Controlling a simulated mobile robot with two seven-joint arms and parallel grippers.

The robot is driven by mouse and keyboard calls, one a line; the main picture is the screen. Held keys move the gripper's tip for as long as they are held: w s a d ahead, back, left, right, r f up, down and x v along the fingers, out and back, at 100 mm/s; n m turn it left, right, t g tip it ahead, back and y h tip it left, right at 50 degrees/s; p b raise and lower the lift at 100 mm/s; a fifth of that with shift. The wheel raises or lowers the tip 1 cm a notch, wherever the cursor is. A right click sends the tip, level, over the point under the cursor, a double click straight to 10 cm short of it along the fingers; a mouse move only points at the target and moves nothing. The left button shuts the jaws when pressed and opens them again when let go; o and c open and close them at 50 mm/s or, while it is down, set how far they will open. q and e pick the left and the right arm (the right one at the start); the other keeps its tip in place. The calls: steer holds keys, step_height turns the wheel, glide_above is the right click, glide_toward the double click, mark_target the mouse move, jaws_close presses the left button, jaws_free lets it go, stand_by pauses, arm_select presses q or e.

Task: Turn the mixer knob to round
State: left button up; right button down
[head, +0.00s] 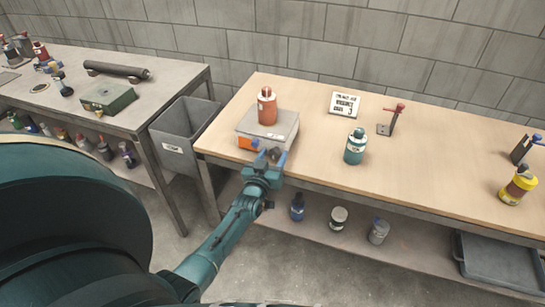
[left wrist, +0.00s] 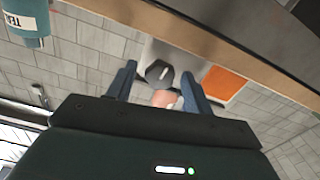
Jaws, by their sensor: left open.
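The mixer is a grey, flat-topped box (head: 281,123) near the left end of the wooden table, with an orange panel (left wrist: 226,83) on its front. Its knob (left wrist: 159,73) is dark and faceted and sits on the front face. An orange-red bottle (head: 267,110) stands on the mixer's top. My left gripper (head: 270,154) is at the mixer's front, its blue fingers open. In the left wrist view the knob shows between the two fingertips (left wrist: 155,82), with gaps on both sides, so contact is not visible. My right gripper is not in view.
A teal bottle (head: 355,148), a white sign (head: 345,104) and a red-handled bracket (head: 391,120) stand right of the mixer. A yellow bottle (head: 517,186) is far right. A grey bin (head: 184,136) sits between the tables. Several containers stand on the lower shelf (head: 318,235).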

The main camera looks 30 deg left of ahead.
arm_select(q)
steer(key=v, duration=1.3)
steer(key=shift+d+r, duration=0.1)
steer(key=s+d+f+m+g+h, duration=0.2)
steer(key=s+d+m+g+h, duration=0.1)
steer(key=s+d, duration=0.4)
steer(key=s+d+f+m+g+h, duration=0.2)
steer(key=s+d+m+g+h, duration=0.2)
steer(key=s+d, duration=0.3)
steer(key=d, duration=0.3)
steer(key=shift+s+d+f, duration=0.15)
steer(key=shift+s+f, duration=0.15)
